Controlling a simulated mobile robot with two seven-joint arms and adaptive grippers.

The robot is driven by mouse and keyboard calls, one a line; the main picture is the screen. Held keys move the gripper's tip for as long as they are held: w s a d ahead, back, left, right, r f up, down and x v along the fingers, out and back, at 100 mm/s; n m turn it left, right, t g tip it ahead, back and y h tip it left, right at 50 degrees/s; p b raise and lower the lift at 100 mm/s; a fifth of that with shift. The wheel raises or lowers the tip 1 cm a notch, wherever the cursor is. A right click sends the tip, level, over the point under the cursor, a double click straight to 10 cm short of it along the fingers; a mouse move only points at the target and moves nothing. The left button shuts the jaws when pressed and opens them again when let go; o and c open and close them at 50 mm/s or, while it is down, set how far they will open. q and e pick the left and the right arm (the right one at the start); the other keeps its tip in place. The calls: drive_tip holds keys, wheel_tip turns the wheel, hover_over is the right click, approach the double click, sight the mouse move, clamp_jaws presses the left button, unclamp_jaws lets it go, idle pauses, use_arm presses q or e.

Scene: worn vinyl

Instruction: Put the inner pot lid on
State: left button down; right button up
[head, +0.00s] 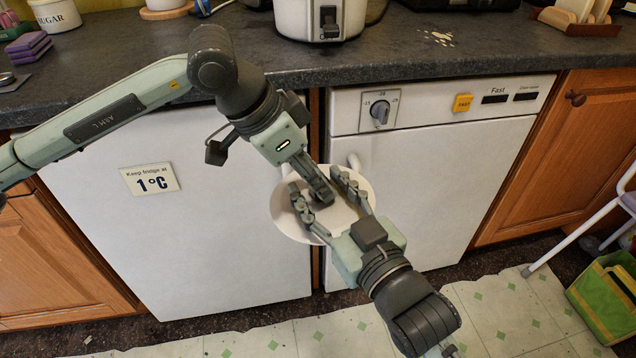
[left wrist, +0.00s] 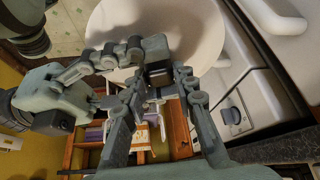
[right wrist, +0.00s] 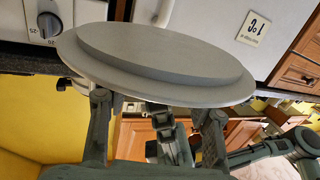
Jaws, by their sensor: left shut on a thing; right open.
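The lid (head: 352,222) is a pale round disc held in front of the white appliance doors, below the counter edge. My left gripper (head: 325,192) is shut on the lid, at a dark knob (left wrist: 157,72) between its fingertips in the left wrist view. My right gripper (head: 322,208) is open, its fingers spread close to the lid; whether they touch it cannot be told. The lid's stepped face (right wrist: 155,55) fills the top of the right wrist view, beyond the right fingers. A white cooker (head: 297,20) stands on the counter; its top is out of frame.
The dark worktop (head: 400,50) spans the back. A sugar pot (head: 55,14) and purple sponges (head: 28,45) stand at its left, a wooden rack (head: 580,18) at its right. Wooden cupboards (head: 548,150) flank the appliances.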

drive_tip(key=shift+w+a, duration=0.25)
drive_tip(key=shift+w, duration=0.2)
drive_tip(key=shift+s+a, duration=0.1)
clamp_jaws()
unclamp_jaws()
